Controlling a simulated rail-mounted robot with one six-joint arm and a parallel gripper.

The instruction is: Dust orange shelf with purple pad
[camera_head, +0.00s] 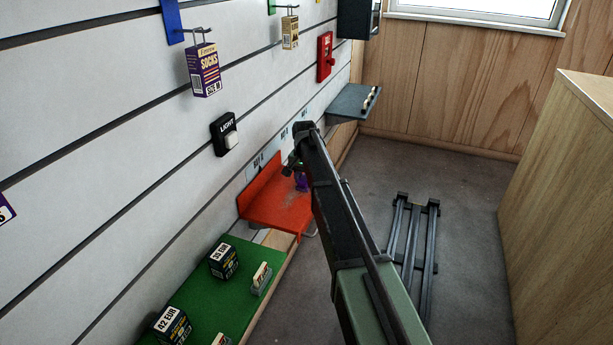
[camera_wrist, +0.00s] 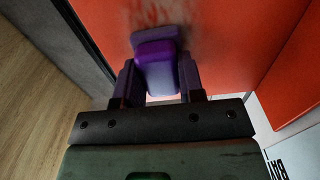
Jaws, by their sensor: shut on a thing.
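The orange shelf (camera_head: 262,205) is fixed low on the slatted wall, partly hidden by my arm in the head view. Pale dusty smears show on its surface. In the wrist view the shelf (camera_wrist: 230,35) fills the upper part, with a whitish dusty patch (camera_wrist: 160,12) just beyond the pad. My gripper (camera_wrist: 158,90) is shut on the purple pad (camera_wrist: 156,58), which is over the shelf. In the head view a bit of the purple pad (camera_head: 302,182) shows below my wrist. I cannot tell whether the pad touches the shelf.
A green shelf (camera_head: 200,290) with boxes is nearer along the wall. A dark grey shelf (camera_head: 352,103) is farther back. A light switch (camera_head: 226,134) and a red box (camera_head: 325,57) are on the wall. A black rack (camera_head: 413,250) is at right. A wooden cabinet (camera_head: 570,190) stands far right.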

